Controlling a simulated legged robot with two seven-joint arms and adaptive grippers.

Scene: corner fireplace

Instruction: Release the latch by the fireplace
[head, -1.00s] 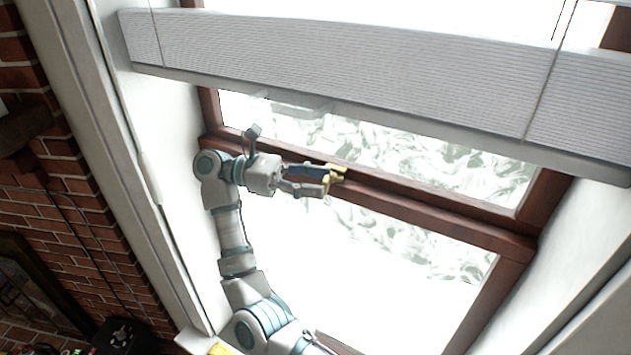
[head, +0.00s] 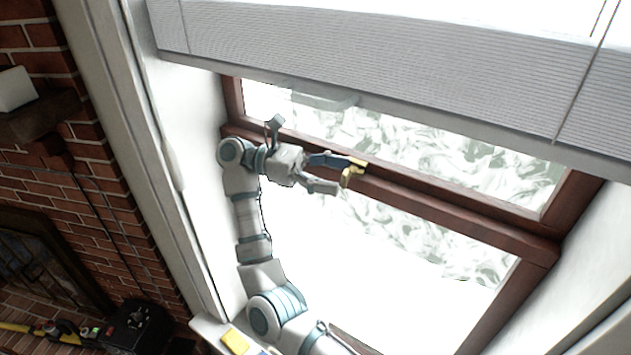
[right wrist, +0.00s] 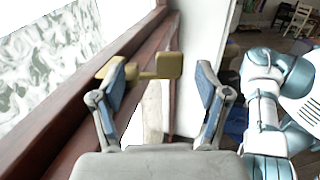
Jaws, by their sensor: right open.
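The latch (head: 353,173) is a small yellow-gold piece on the red-brown middle rail of the window. In the right wrist view the latch (right wrist: 168,65) shows a squarish tab and a bar running left to the rail. My right gripper (head: 339,174) is open at the latch. In the right wrist view its two blue-padded fingers (right wrist: 161,77) stand apart, with the tab between them in the picture. The left finger overlaps part of the latch, and I cannot tell whether it touches. My left gripper is not in view.
A grey pleated blind (head: 380,70) hangs across the upper window. The white window side wall (head: 180,130) is close to my right arm. The brick fireplace (head: 40,265) is at the left. A yellow block (head: 235,341) lies on the sill below.

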